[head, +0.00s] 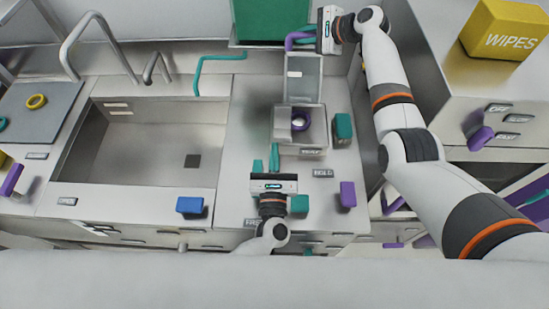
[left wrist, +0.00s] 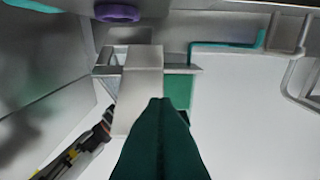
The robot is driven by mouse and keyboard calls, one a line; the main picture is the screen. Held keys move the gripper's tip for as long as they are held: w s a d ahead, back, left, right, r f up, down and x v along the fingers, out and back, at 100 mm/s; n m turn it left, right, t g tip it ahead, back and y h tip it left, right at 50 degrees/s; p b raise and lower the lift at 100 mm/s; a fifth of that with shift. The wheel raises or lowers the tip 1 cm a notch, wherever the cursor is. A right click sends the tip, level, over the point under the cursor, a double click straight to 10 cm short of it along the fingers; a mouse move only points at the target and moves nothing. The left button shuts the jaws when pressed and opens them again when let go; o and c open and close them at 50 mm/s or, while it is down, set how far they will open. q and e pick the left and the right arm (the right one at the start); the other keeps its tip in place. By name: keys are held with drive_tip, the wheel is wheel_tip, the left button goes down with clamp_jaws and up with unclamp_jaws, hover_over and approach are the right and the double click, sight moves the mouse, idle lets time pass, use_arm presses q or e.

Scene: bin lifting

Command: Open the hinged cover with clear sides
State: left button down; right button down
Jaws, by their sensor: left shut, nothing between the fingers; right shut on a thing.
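The box with the hinged cover (head: 303,92) stands on the counter right of the sink in the head view. The cover is raised about upright at the back, its panel pale and see-through. My left gripper (head: 275,150) is shut and empty, just left of the box front. Its closed teal fingers (left wrist: 160,105) fill the lower middle of the left wrist view.
The sink (head: 150,150) lies left of the box, with a teal bent pipe (head: 215,58) behind. A teal block (head: 343,128) stands close right of the box. Purple (head: 348,194) and blue (head: 190,205) pieces sit along the front edge. A yellow wipes box (head: 505,30) is far right.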

drive_tip(key=shift+f, duration=0.1)
drive_tip(key=shift+w+a+f, duration=0.15)
drive_tip(key=shift+f, duration=0.05)
drive_tip(key=c, duration=1.3)
unclamp_jaws()
use_arm(q)
drive_tip(key=shift+w+r, duration=0.25)
drive_tip(key=shift+r, duration=0.25)
drive_tip(key=shift+w+r, duration=0.25)
drive_tip(key=shift+r, duration=0.25)
